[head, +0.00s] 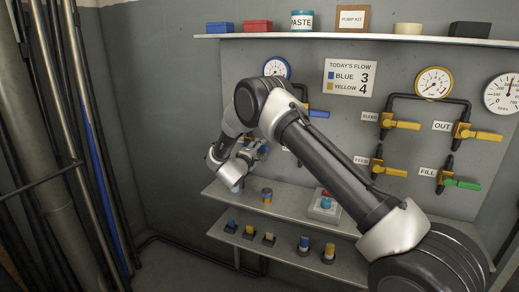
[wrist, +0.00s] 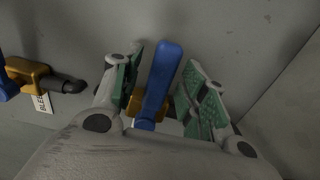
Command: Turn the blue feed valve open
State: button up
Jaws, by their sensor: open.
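In the wrist view a blue valve handle (wrist: 160,75) on a brass body stands between the two green-padded fingers of my gripper (wrist: 164,62). The fingers are open, with a gap on either side of the handle. No label shows beside this valve. In the head view my gripper (head: 262,149) is low in front of the wall panel, left of centre, and partly hidden by my arm. My arm covers much of the blue valve group there. One blue handle (head: 318,113) shows beside the arm.
Another brass valve (wrist: 28,73) with a blue handle and a "BLEED" label sits left in the wrist view. In the head view, yellow valves (head: 402,125) and a green-handled fill valve (head: 462,184) are at right. Shelves (head: 225,193) with small parts run below the panel.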

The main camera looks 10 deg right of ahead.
jog(key=shift+w+d, duration=0.25)
grip_shut()
jog(key=shift+d+r, duration=0.1)
